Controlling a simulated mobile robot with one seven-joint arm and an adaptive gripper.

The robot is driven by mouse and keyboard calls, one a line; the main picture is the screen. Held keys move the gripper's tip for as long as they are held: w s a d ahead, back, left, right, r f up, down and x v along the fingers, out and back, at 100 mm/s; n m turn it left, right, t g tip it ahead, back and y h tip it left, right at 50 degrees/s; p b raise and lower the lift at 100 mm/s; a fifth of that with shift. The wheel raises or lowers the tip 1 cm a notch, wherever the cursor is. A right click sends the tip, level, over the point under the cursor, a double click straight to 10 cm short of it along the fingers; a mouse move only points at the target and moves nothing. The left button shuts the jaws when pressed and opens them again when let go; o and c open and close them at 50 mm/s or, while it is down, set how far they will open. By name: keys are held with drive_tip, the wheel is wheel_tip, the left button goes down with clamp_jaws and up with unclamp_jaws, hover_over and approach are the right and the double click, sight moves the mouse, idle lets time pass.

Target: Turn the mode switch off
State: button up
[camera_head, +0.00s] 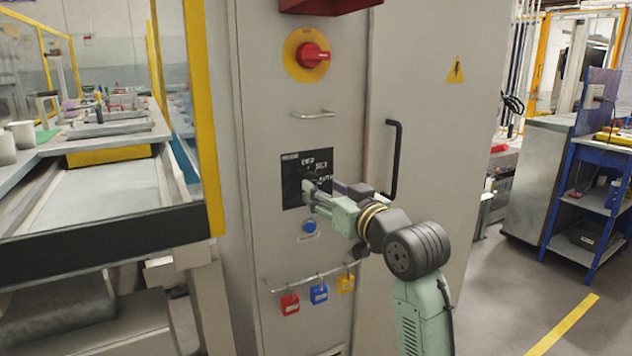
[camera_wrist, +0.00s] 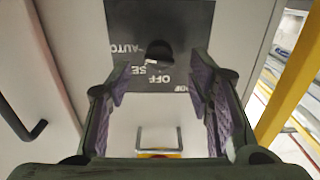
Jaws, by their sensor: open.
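The mode switch is a dark round knob (camera_wrist: 158,49) on a black label plate (camera_head: 291,180) on the grey cabinet front. In the wrist view, the plate (camera_wrist: 190,20) shows white lettering, with AUTO left of the knob and OFF below it. A small light mark shows at the knob's lower left edge, near partly readable letters. My gripper (camera_wrist: 162,84) is open, its fingers to either side below the knob and not closed on it. In the head view my gripper (camera_head: 312,192) is at the plate and hides part of it. I cannot tell whether it touches the knob.
A red rotary switch (camera_head: 312,55) on a yellow disc and a metal handle (camera_head: 312,114) are above the plate. A blue button (camera_head: 309,227) and hanging padlocks (camera_head: 319,293) are below. A black door handle (camera_head: 393,160) stands out at right.

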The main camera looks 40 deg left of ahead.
sight(316, 184)
drive_tip(key=shift+p+x, duration=0.35)
drive_tip(key=shift+x, duration=1.85)
drive_tip(key=c, duration=1.1)
